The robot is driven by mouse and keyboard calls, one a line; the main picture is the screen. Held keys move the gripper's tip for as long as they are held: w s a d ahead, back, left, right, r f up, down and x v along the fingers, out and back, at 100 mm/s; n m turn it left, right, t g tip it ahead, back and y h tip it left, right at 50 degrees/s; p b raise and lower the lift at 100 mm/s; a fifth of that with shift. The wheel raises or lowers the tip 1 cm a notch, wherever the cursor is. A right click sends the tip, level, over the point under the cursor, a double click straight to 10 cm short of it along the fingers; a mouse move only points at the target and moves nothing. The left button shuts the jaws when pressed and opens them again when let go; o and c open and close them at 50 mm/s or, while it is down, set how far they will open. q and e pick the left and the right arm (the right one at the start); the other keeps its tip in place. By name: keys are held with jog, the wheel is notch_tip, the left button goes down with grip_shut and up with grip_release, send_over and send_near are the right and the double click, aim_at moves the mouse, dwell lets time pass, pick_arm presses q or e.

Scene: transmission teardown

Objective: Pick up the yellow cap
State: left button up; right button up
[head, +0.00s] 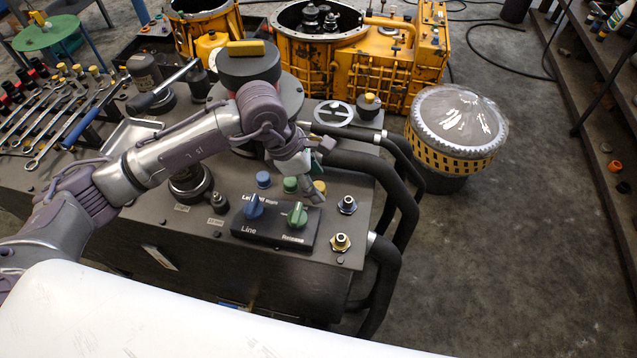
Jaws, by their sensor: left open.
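A small round yellow cap (321,186) sits on the dark bench top, just behind the right end of the control box. It is the rightmost in a row with a green cap (290,184) and a blue cap (263,179). My left gripper (316,178) is open and close to the yellow cap, partly covering its left side. I cannot tell whether a finger touches the cap. My right gripper is not in view.
The control box (270,233) has blue and green knobs. Brass and steel fittings (341,242) stand to its right. Thick black hoses (385,260) run past the bench's right edge. A black cylinder (250,68) with a yellow bar stands behind the arm.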

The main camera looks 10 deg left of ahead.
pick_arm(q)
jog(key=shift+d+f, duration=0.15)
jog(key=shift+f, duration=0.3)
jog(key=shift+c, duration=0.3)
jog(key=c, duration=0.7)
jog(key=shift+c, duration=0.2)
jog(key=shift+r, duration=0.1)
